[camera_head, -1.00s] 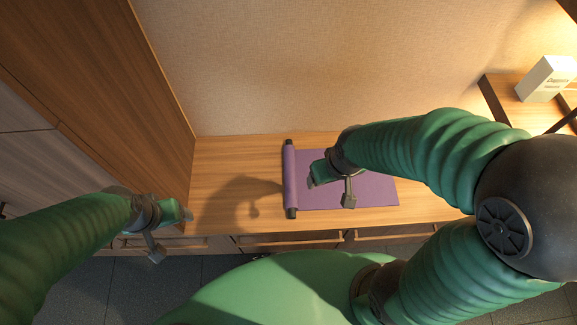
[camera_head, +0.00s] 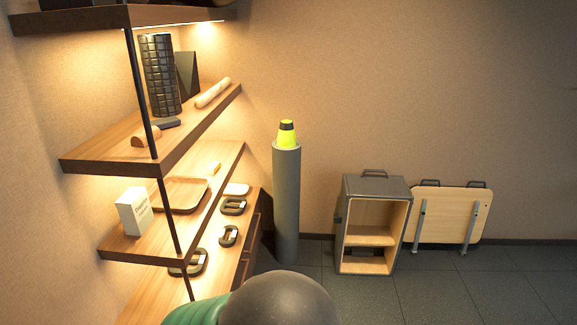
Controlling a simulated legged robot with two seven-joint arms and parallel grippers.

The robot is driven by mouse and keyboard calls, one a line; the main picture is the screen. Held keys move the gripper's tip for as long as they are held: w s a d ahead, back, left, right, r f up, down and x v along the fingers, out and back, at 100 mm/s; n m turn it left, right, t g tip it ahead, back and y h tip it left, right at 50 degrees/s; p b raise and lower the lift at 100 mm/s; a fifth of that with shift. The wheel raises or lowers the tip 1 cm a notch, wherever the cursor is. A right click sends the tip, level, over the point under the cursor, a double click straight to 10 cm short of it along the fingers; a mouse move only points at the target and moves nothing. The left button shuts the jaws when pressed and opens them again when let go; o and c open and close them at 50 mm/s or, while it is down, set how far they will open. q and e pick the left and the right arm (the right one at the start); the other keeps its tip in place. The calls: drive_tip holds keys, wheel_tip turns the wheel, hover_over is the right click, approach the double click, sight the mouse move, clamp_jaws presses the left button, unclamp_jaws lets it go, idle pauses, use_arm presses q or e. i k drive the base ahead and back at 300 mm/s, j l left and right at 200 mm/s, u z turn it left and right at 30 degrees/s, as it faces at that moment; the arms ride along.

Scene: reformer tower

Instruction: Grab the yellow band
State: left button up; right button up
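A bright yellow-green piece with a dark top (camera_head: 286,134) sits on a tall grey cylinder (camera_head: 286,200) near the corner. It is the most yellow thing in view; I cannot tell for sure that it is the band. Neither of my grippers shows now. Only a dark round joint and a bit of green sleeve of my arm show at the bottom edge.
Wooden shelves (camera_head: 150,157) on the left hold a dark patterned cylinder (camera_head: 160,75), a roller (camera_head: 213,93), a tray (camera_head: 181,193), a white box (camera_head: 134,211) and several dark handles. An open grey-framed box (camera_head: 374,222) and a folded board (camera_head: 449,214) stand by the wall. The right floor is clear.

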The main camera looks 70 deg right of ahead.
sight(214, 166)
drive_tip(key=z, duration=1.9)
drive_tip(key=i+l+u, duration=0.1)
drive_tip(key=u, duration=0.3)
drive_tip(key=i+l+u, duration=0.15)
drive_tip(key=u, duration=0.3)
drive_tip(key=i+l+u, duration=0.25)
drive_tip(key=l, duration=0.35)
drive_tip(key=i+l+u, duration=0.1)
drive_tip(key=i+l, duration=0.15)
drive_tip(key=i+l+u, duration=0.15)
drive_tip(key=l, duration=0.25)
drive_tip(key=i+l+u, duration=0.1)
drive_tip(key=l, duration=0.25)
